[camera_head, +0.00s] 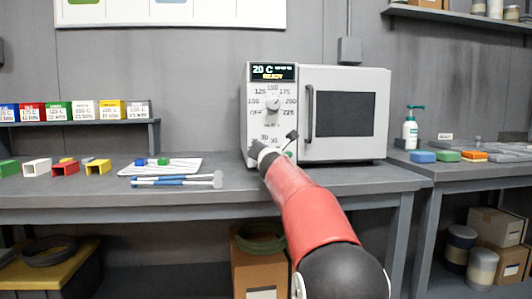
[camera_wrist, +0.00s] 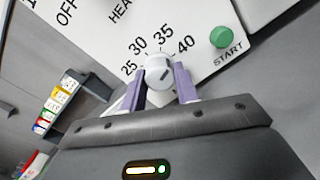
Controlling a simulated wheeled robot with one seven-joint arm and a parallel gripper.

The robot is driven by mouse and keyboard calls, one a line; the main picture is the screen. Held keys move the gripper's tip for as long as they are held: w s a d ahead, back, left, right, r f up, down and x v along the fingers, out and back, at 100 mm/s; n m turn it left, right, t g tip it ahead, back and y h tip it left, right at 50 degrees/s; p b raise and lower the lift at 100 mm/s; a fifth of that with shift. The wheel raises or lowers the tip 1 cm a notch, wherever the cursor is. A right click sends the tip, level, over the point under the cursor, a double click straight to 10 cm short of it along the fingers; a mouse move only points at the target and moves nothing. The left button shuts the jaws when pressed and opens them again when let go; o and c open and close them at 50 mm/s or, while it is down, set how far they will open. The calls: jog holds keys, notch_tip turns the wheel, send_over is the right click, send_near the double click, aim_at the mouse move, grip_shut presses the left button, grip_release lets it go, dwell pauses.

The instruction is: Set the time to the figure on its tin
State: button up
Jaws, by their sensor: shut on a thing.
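The oven (camera_head: 346,74) stands on the bench with its door shut. Its display (camera_head: 272,72) reads 20 C and READY. The temperature knob (camera_head: 272,104) is on the upper panel. My gripper (camera_head: 262,150) is at the lower dial. In the wrist view my gripper (camera_wrist: 162,84) has its purple fingers on both sides of the white time knob (camera_wrist: 157,70), shut on it. The figures 25, 30, 35 and 40 show around it. The knob's dark mark slants up and right; its exact figure is unclear. Labelled tins (camera_head: 60,110) stand on the left shelf; their small print is hard to read.
The green START button (camera_wrist: 222,37) is right of the time knob. A tray (camera_head: 180,166) with small coloured pieces, blue-handled tools (camera_head: 172,182) and coloured hollow pieces (camera_head: 66,169) lie on the left of the bench. A soap bottle (camera_head: 410,130) stands right of the oven.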

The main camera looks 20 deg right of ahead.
jog(key=shift+f+m, duration=0.2)
jog(key=shift+m, duration=1.4)
jog(key=o, duration=1)
jog(key=shift+c, duration=0.2)
jog(key=shift+r, duration=0.1)
jog(key=b+v, duration=0.2)
jog(key=v, duration=0.5)
jog(key=shift+s+a+r, duration=0.1)
jog(key=shift+s+a, duration=0.1)
jog(key=shift+s, duration=0.15)
jog(key=shift+a, duration=0.1)
